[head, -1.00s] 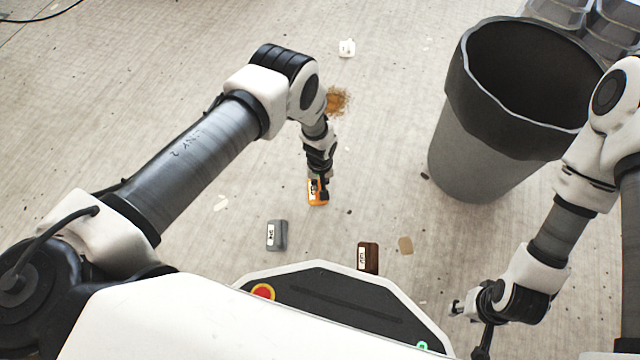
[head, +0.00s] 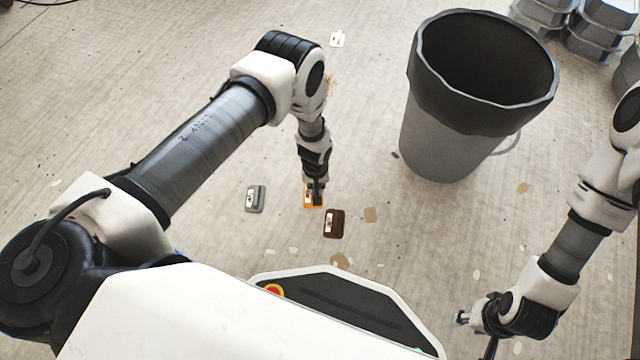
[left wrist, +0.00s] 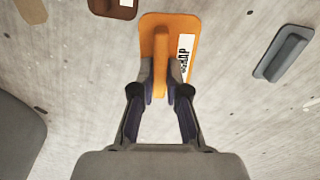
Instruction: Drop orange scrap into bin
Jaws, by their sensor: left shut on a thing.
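The orange scrap (head: 313,201) is a flat orange piece with a raised ridge and a white printed label. My left gripper (head: 315,190) is shut on it. The left wrist view shows the fingers closed on the ridge of the orange scrap (left wrist: 172,28). The fingers partly hide the scrap in the head view. The bin (head: 440,140) is a large grey bucket with a dark collar and a wide open top, standing right of and beyond the left gripper. My right gripper (head: 476,333) is open and empty at the lower right, apart from everything.
A grey labelled piece (head: 257,199) and a brown labelled piece (head: 334,224) lie on the floor on either side of the held scrap. Tan flakes (head: 371,215) are scattered about. Stacked grey containers (head: 590,45) stand behind the bin. The floor at left is mostly clear.

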